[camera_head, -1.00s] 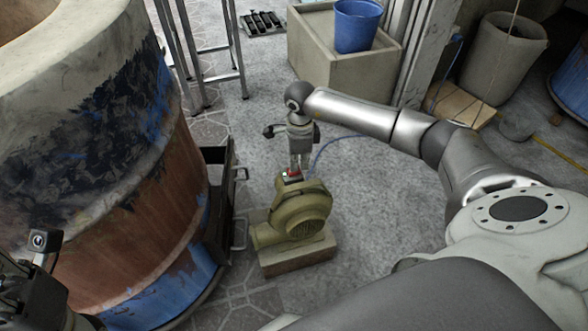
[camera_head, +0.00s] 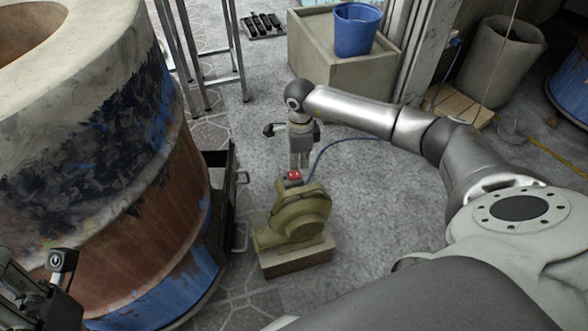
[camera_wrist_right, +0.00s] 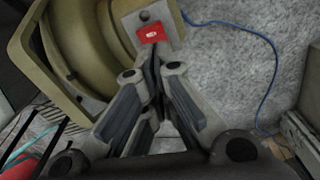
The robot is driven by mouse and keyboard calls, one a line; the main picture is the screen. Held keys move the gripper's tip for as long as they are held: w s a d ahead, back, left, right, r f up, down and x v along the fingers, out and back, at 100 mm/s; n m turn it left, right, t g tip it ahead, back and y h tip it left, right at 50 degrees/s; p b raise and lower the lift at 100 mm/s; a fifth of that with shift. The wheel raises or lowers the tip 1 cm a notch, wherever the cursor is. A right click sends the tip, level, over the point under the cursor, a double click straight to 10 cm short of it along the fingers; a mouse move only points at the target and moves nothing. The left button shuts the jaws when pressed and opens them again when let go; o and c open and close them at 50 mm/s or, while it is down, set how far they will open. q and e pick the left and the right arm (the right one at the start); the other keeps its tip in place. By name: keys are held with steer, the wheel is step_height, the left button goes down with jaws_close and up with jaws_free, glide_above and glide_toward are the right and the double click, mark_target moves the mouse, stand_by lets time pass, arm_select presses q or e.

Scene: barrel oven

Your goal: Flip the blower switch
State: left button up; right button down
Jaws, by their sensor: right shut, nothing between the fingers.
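The olive blower (camera_head: 300,215) sits on a low block on the floor, and part of it shows in the right wrist view (camera_wrist_right: 85,45). Its red switch (camera_head: 294,175) is on a small box at the top of the blower; the switch face also shows in the right wrist view (camera_wrist_right: 152,33), with a small light mark. My right gripper (camera_head: 300,166) points down just above and behind the switch. In the wrist view its fingers are shut and empty, with the tips close beside the switch; contact cannot be told. Part of my left gripper (camera_head: 60,275) shows at the lower left.
A large painted barrel oven (camera_head: 130,170) fills the left side, with a dark metal door frame beside it. A blue cable (camera_head: 345,141) runs behind the blower. A blue bucket (camera_head: 357,30) stands on a block. Floor right of the blower is clear.

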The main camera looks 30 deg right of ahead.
mark_target(299, 173)
steer(key=shift+r+p, duration=0.55)
steer(key=shift+r, duration=0.4)
steer(key=shift+r+p, duration=0.75)
steer(key=shift+r, duration=0.25)
